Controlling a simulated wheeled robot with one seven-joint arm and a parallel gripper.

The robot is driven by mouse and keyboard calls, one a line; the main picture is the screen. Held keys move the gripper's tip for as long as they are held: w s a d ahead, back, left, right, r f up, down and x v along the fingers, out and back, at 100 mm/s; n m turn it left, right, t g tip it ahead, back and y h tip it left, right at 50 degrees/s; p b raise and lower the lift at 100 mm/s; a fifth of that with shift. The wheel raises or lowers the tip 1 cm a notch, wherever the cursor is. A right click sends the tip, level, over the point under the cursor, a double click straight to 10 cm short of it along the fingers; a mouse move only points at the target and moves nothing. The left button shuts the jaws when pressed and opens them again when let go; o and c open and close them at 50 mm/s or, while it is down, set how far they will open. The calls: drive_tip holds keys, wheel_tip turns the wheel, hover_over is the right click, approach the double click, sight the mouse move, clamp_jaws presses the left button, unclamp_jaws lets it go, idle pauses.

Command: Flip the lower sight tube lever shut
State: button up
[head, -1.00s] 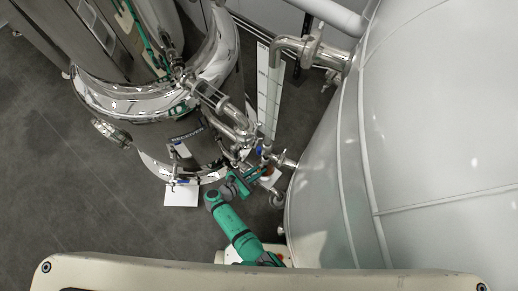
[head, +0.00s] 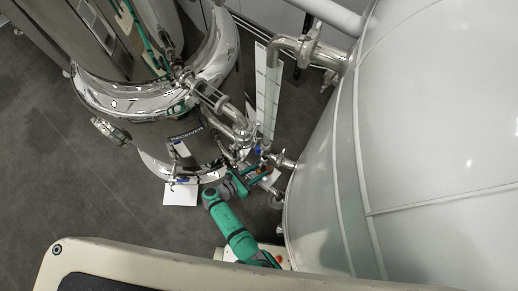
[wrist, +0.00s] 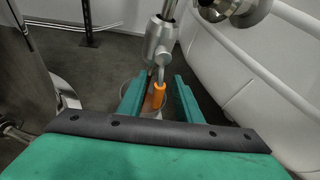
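The lower sight tube lever (wrist: 158,95) has an orange grip on a thin metal stem. In the wrist view it hangs down from a metal valve body (wrist: 160,42). My gripper (wrist: 163,82) has two green fingers standing apart, one on each side of the orange grip. The left finger looks closer to the grip; I cannot tell whether it touches. In the head view my gripper (head: 256,174) is low beside the valve fittings, at the foot of the white scale strip (head: 268,95). The lever is too small there to make out clearly.
A polished receiver tank (head: 150,110) stands at left, with pipes and valves on its right side. A large white tank (head: 430,130) fills the right. My arm is in the narrow gap between them. Open grey floor (head: 60,180) lies at the left.

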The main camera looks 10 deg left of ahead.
drive_tip(key=shift+a, duration=0.1)
drive_tip(key=v, duration=1)
drive_tip(key=shift+s, duration=0.3)
drive_tip(key=shift+a+r, duration=0.1)
drive_tip(key=shift+a, duration=0.05)
